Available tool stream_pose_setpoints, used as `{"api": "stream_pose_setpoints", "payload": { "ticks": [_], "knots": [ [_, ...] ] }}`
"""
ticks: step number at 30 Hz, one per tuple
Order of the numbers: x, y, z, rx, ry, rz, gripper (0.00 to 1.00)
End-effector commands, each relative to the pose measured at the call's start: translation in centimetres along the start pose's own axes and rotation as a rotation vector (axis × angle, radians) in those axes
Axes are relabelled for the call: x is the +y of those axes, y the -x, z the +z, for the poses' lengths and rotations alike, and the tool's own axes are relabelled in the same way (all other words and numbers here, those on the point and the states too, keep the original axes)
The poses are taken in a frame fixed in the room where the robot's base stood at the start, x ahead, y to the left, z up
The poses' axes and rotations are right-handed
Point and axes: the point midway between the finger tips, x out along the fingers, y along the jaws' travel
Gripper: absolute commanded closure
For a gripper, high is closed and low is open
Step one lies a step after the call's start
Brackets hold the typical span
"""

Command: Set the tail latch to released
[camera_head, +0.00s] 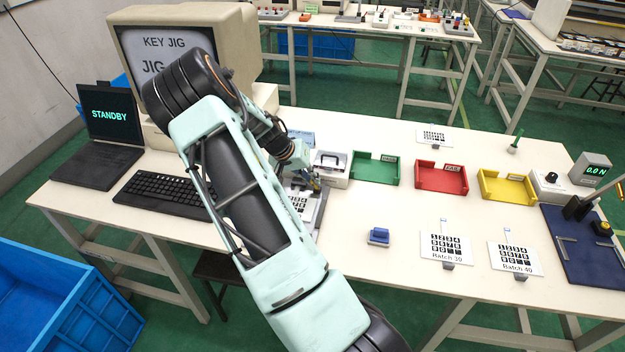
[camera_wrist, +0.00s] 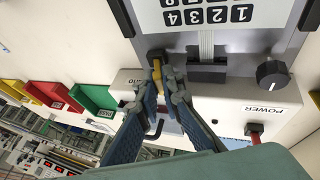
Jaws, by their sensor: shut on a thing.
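The grey jig (camera_head: 313,216) sits on the table, partly hidden behind my arm. In the wrist view the jig (camera_wrist: 285,45) holds a keypad film (camera_wrist: 222,14) whose pale tail (camera_wrist: 206,45) runs into a dark connector block (camera_wrist: 207,71). A yellow lever (camera_wrist: 157,70) on a dark pivot stands just left of that block; it looks like the tail latch. My gripper (camera_wrist: 165,82) is shut on the yellow lever, with its blue-grey fingers either side. In the head view my gripper (camera_head: 312,184) is at the jig's far edge, mostly hidden by its own wrist.
A white box (camera_head: 331,168) with a dark handle stands just behind the jig. Green (camera_head: 375,169), red (camera_head: 441,178) and yellow (camera_head: 507,186) trays lie to the right. A dark knob (camera_wrist: 271,74) is close beside the connector block. A blue stamp (camera_head: 378,237) and free tabletop are nearer the front.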

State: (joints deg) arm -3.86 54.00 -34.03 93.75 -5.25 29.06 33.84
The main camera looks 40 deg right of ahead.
Motion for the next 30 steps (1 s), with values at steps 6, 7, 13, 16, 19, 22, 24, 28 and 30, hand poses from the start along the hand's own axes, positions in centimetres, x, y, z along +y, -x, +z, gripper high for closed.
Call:
{"api": "stream_pose_setpoints", "payload": {
  "ticks": [6, 7, 13, 16, 19, 22, 24, 28, 30],
  "knots": [
    [-0.82, -0.42, 0.18, 0.002, 0.052, 0.119, 1.00],
    [-0.81, -0.40, 0.19, 0.001, 0.056, 0.131, 1.00],
    [-0.74, -0.08, 0.09, 0.000, 0.063, 0.156, 1.00],
    [-0.74, -0.08, 0.10, 0.000, 0.063, 0.155, 1.00],
    [-0.74, -0.08, 0.11, -0.001, 0.063, 0.154, 0.92],
    [-0.75, -0.08, 0.10, 0.000, 0.063, 0.154, 0.81],
    [-0.75, -0.07, 0.09, 0.000, 0.063, 0.154, 0.75],
    [-0.75, -0.07, 0.08, 0.000, 0.063, 0.154, 0.75],
    [-0.74, -0.07, 0.07, 0.000, 0.063, 0.154, 0.75]
  ]
}}
